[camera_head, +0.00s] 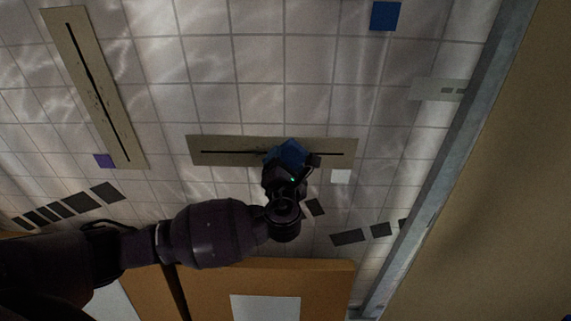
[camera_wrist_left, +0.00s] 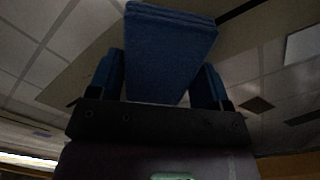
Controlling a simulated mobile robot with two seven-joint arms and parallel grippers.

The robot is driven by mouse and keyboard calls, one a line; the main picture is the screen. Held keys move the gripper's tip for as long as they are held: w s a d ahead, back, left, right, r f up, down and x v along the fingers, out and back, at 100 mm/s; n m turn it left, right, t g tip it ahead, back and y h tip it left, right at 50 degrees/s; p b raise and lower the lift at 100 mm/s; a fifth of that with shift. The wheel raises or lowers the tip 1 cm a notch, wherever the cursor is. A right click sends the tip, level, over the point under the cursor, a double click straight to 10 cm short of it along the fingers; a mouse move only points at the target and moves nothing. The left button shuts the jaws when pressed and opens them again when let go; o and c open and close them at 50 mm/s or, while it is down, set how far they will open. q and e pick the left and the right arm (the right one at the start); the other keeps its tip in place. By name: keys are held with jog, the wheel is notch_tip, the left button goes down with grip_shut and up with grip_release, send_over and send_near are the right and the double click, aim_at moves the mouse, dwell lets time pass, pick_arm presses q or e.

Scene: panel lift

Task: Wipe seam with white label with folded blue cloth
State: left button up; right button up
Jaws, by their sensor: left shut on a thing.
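The folded blue cloth (camera_head: 291,152) is in my left gripper (camera_head: 287,166), in front of the middle of a beige strip with a dark seam line (camera_head: 222,152). A small white label (camera_head: 340,176) sits just below the right end of this strip. In the left wrist view the cloth (camera_wrist_left: 168,52) stands between the two fingers of the left gripper (camera_wrist_left: 163,85), which are shut on it. The cloth and the gripper hide the middle of the seam. I cannot tell whether the cloth touches the strip. My right gripper is not in view.
Another beige strip with a seam (camera_head: 92,85) slants at the left, with a purple label (camera_head: 104,160) near its lower end. A blue square (camera_head: 385,15) is at the top right. A grey rail (camera_head: 440,170) runs down the right. An orange-brown panel (camera_head: 325,280) stands below.

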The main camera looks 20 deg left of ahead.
aim_at(243, 152)
pick_arm(q)
jog(key=shift+w+a, duration=0.1)
jog(key=shift+w, duration=0.15)
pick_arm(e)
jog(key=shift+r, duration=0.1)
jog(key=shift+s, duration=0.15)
